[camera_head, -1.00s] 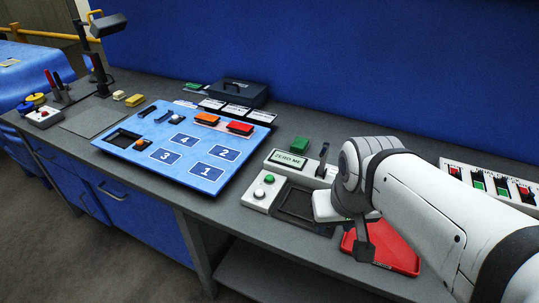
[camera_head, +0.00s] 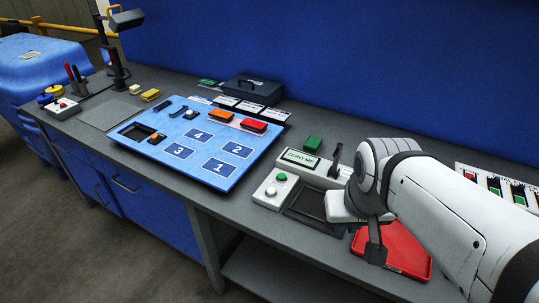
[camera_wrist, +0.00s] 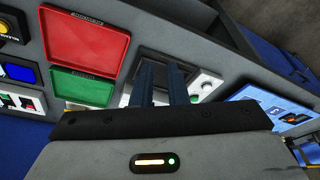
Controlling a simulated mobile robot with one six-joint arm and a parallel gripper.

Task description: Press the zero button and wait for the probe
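The zeroing fixture has a small screen reading ZERO ME (camera_head: 299,160). Left of its dark recessed tray are a green button (camera_head: 281,177) and a white knob or button (camera_head: 271,191). A black upright part (camera_head: 334,160), which may be the probe, stands behind the tray. My gripper (camera_head: 375,246) hangs at the fixture's right side, by the red tray, apart from the buttons. In the wrist view, the two dark fingers (camera_wrist: 161,68) stand close together with nothing visible held. A narrow dark strip separates them. The button panel (camera_wrist: 205,84) lies right of them, partly hidden.
A red tray (camera_head: 412,257) lies right of the fixture; a green tray (camera_wrist: 82,97) shows in the wrist view. A blue numbered board (camera_head: 190,168) lies left, with a dark case (camera_head: 252,89) behind it. The blue wall (camera_head: 340,60) bounds the back.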

